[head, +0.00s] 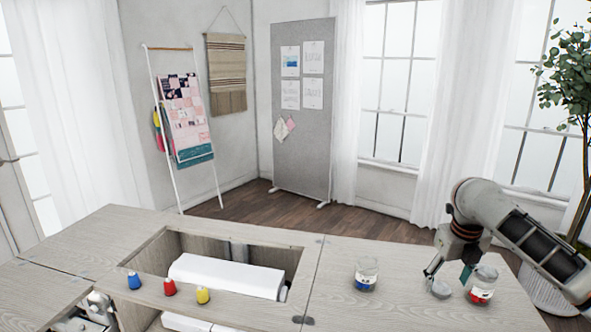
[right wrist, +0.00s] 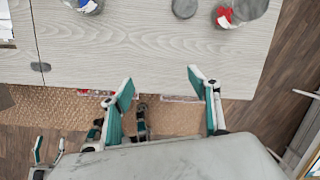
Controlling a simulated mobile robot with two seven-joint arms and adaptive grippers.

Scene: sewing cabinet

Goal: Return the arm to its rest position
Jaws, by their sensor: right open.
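My right gripper (head: 449,272) shows in the head view over the right part of the cabinet top, beside a grey round lid and a glass jar. In the right wrist view its teal-padded fingers (right wrist: 159,84) are spread wide with nothing between them. They appear over the cabinet's front edge, with the jars beyond them. My right arm (head: 515,228) comes in from the right edge. My left gripper does not show in the head view. A teal-tipped part (right wrist: 39,148) at the lower left of the right wrist view may belong to it, but I cannot be sure.
A jar with red contents (head: 483,284) and a grey lid (head: 441,290) sit close to my right gripper. A jar with blue contents (head: 366,273) stands left of them. Blue (head: 134,281), red (head: 170,287) and yellow (head: 203,295) spools stand near the open well with a white machine (head: 225,275).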

